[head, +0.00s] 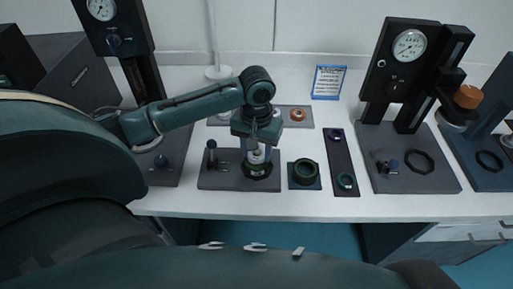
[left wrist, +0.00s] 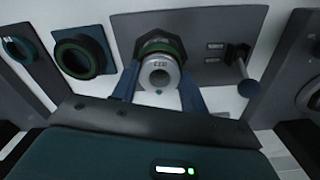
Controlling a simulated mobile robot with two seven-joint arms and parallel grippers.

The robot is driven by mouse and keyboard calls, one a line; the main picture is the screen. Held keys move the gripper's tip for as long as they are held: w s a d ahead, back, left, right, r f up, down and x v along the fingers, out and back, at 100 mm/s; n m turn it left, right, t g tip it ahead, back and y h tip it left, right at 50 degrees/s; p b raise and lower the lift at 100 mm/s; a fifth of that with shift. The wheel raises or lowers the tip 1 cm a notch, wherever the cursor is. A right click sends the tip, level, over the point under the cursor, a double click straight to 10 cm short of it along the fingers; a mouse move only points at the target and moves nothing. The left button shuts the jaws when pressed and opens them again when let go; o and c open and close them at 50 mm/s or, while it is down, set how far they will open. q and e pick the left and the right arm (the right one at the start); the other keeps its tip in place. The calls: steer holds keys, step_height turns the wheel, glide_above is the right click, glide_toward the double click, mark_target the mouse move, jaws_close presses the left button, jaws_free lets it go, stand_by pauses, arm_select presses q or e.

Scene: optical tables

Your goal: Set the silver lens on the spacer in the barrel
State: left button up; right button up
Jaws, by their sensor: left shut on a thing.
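My left gripper (head: 257,158) points down over the dark grey plate in the head view. In the left wrist view its two blue fingers (left wrist: 159,92) are shut on a silver cylindrical piece with a round opening, which looks like the silver lens (left wrist: 158,73). The barrel, a dark hexagonal seat with a green ring (left wrist: 160,44), is right behind the lens in that view; in the head view the barrel (head: 258,172) is under the gripper. I cannot tell whether the lens touches the barrel. The spacer inside is hidden. My right gripper is not in view.
A knobbed post (head: 212,150) stands left of the barrel on the same plate. A green ring on a small base (head: 305,172) and a dark strip with rings (head: 341,158) are to the right. Gauge stands (head: 397,75) flank the area. The white table (head: 230,206) is bare in front.

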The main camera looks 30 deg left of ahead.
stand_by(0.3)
arm_select(q)
steer(key=o, duration=1.1)
steer(key=shift+c, duration=0.2)
step_height(320, 180, up, 13)
